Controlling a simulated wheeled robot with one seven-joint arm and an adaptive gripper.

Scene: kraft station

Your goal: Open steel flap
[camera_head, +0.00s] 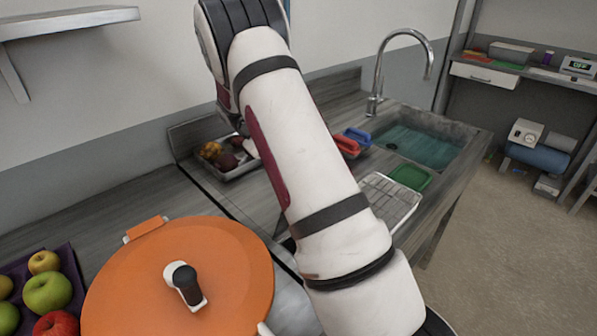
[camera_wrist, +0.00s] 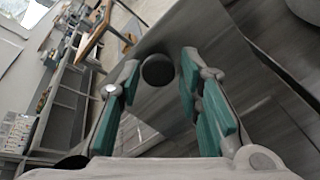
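I cannot make out a steel flap for certain in either view. In the wrist view my gripper (camera_wrist: 160,72) is open, its two teal-padded fingers apart with nothing held between them. A dark round thing (camera_wrist: 158,69) shows between the fingertips, beside or on a grey wood-grained surface (camera_wrist: 160,108); I cannot tell what it is or how far off. In the head view my arm crosses the middle of the picture and hides part of the counter, and my gripper is out of sight.
An orange round lid with a handle (camera_head: 225,262) is at the lower left, beside a purple fruit tray (camera_head: 72,262). Behind my arm are a food tray (camera_head: 238,172), a sink (camera_head: 462,137) with a tall faucet (camera_head: 376,75), and a rack (camera_head: 408,205). Open floor (camera_head: 510,250) lies right.

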